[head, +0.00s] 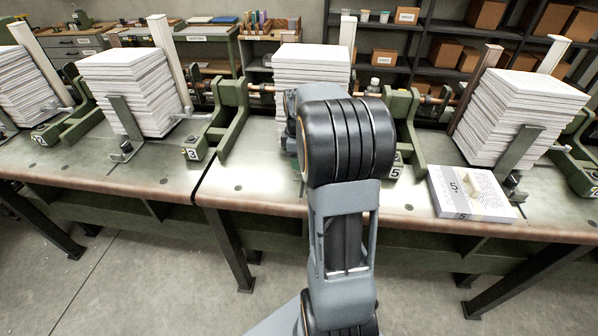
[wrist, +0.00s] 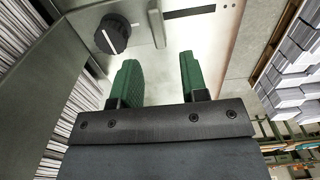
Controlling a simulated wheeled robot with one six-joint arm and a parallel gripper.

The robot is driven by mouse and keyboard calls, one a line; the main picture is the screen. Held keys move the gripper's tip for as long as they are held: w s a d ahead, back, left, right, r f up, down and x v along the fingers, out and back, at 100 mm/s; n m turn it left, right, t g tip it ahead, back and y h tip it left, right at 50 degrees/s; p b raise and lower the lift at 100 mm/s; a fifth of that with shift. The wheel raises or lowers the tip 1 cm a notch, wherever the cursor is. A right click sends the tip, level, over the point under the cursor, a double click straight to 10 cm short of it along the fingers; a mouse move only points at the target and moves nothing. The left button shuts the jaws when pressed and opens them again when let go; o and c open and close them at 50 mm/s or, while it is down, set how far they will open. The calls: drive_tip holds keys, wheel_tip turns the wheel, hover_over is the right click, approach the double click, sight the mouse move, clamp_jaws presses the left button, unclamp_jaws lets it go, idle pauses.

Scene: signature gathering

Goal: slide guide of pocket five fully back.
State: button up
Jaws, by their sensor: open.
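In the head view my arm hides my gripper and the pocket behind it, except for the top of its paper stack (head: 312,65). A plate marked 5 (head: 397,172) shows just right of my arm. The stack right of it (head: 520,105) has an upright metal guide (head: 522,148) in front. I cannot tell which stack belongs to that number. In the wrist view my gripper (wrist: 157,62) is open, its green fingers apart with nothing clasped. A black knob (wrist: 112,34) and a bent metal plate (wrist: 68,65) lie close to the left finger. A thin upright strip (wrist: 157,24) stands ahead of the fingertips.
A white package marked 5 (head: 470,193) lies at the front right edge of the table. Green frames (head: 232,120) separate the pockets; one carries a 3. Another stack (head: 135,90) stands at the left. Bare metal tabletop (head: 245,180) shows left of my arm.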

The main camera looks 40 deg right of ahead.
sight(299, 172)
drive_tip(key=shift+f, duration=2.9)
clamp_jaws()
